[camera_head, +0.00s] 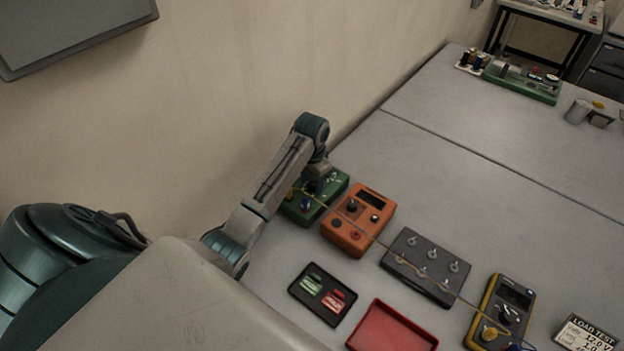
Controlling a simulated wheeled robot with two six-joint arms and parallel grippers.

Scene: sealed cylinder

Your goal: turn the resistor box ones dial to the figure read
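A dark grey box (403,271) with several small light knobs on top, which looks like the resistor box, lies on the table at lower right of centre. Its dial markings are too small to read. My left arm comes in from the left, and my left gripper (315,187) points down over a green box (335,187) by the wall. Its fingertips are small and dark against the green box, so I cannot tell whether they are open or touching anything. It is well left of the grey box, beyond the orange meter (358,220). My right gripper is out of view.
A yellow wire runs from the green box across the grey box to the yellow multimeter (511,296). A black tray (304,303), a red tray (392,328) and a load test card (586,334) lie in front. The table behind is mostly clear; green equipment (522,84) stands far back.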

